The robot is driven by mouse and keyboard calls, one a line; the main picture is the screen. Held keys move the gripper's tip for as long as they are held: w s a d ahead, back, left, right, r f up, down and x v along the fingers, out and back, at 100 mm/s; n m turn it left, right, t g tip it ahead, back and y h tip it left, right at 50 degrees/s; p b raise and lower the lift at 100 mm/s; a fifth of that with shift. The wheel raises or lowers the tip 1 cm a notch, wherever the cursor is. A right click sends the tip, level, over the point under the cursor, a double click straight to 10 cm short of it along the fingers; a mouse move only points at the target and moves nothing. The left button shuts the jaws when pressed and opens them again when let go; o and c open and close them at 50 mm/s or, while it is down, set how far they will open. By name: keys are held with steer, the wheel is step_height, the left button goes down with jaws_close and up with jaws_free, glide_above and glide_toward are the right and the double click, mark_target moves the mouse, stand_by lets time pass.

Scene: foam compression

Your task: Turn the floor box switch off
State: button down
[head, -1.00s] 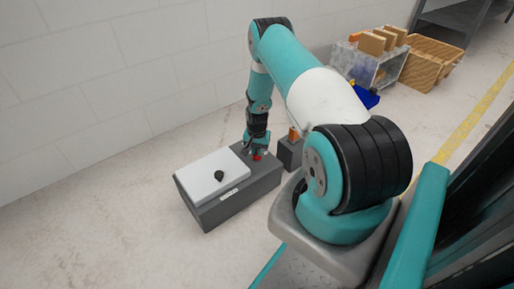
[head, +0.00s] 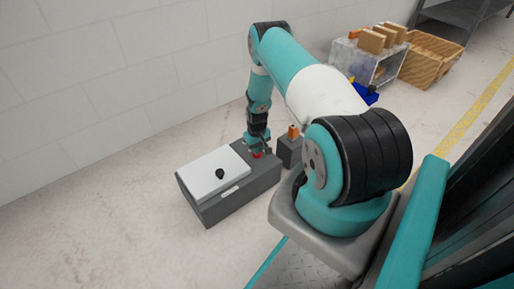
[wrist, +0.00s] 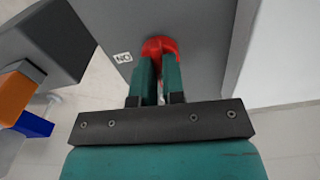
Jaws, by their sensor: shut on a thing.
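The red switch (head: 257,155) is on the box's far right part, mostly hidden by my gripper (head: 256,147) in the head view. In the wrist view my gripper (wrist: 158,66) is shut on the red switch (wrist: 159,45), whose rounded head shows just beyond the fingers. A small white label (wrist: 123,57) sits on the grey face beside it. The switch's exact position is hard to tell.
A small dark box with an orange block (head: 293,131) stands close to the right of the floor box. The floor left of the box is clear.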

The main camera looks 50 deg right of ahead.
steer(key=shift+n, duration=0.5)
steer(key=c, duration=1.2)
jaws_free()
steer(key=shift+r, duration=0.1)
step_height(320, 180, up, 17)
steer(key=p, duration=0.7)
steer(key=shift+r, duration=0.15)
